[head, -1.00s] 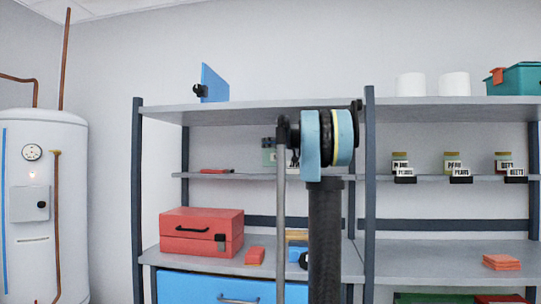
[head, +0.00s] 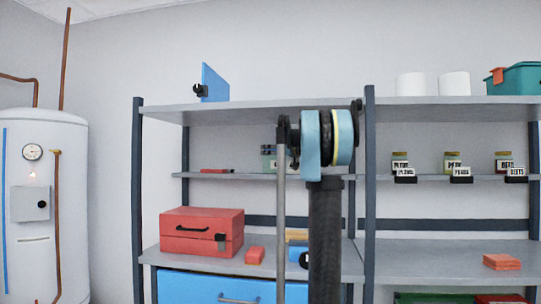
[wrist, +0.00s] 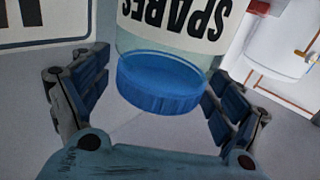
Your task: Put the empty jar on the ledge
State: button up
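In the wrist view a clear jar (wrist: 165,42) with a blue lid (wrist: 160,85) shows upside down in the picture. Its label reads "SPARES", and no contents can be made out in the part that shows. My gripper (wrist: 158,75) has one blue-padded finger on each side of the lid. A thin gap shows at the left; contact at the right is unclear. The far end of the jar is cut off. In the head view my gripper cannot be made out. Another jar (head: 268,157) stands on the middle shelf (head: 220,176), partly behind my arm. Which surface is the ledge is unclear.
Labelled jars (head: 400,162) with small tags stand on the right rack's middle shelf. A red toolbox (head: 202,232) and a red block (head: 255,255) sit lower left. A blue panel (head: 214,83) stands on top. A white tank (head: 45,215) is at the left.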

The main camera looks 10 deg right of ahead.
jog(key=v, duration=1.2)
jog(key=s+a+f+g+h, duration=0.1)
jog(key=s+a+f+g, duration=0.2)
jog(key=s+a+f, duration=0.35)
jog(key=s+a+f+m+g, duration=0.1)
jog(key=s+a+f+g, duration=0.15)
jog(key=s+f, duration=0.6)
jog(key=s+a+f+g+h, duration=0.1)
jog(key=s+a+f+g, duration=0.1)
jog(key=s+a+f, duration=0.6)
jog(key=s+d+f+m+g+h, duration=0.1)
jog(key=s+d+f+m+h, duration=0.1)
jog(key=s+f, duration=0.6)
jog(key=s+d+f+m+g+h, duration=0.1)
jog(key=s+d+f+g+h, duration=0.1)
jog(key=s+f, duration=0.6)
jog(key=s+d+f+m+g+h, duration=0.2)
jog(key=s+d+f+h, duration=0.2)
jog(key=f, duration=1.2)
jog(key=s+d, duration=0.1)
jog(key=s, duration=0.2)
jog(key=shift+s+d+m, duration=0.25)
jog(key=shift+s+m, duration=0.05)
jog(key=shift+s, duration=0.1)
jog(key=shift+f, duration=0.1)
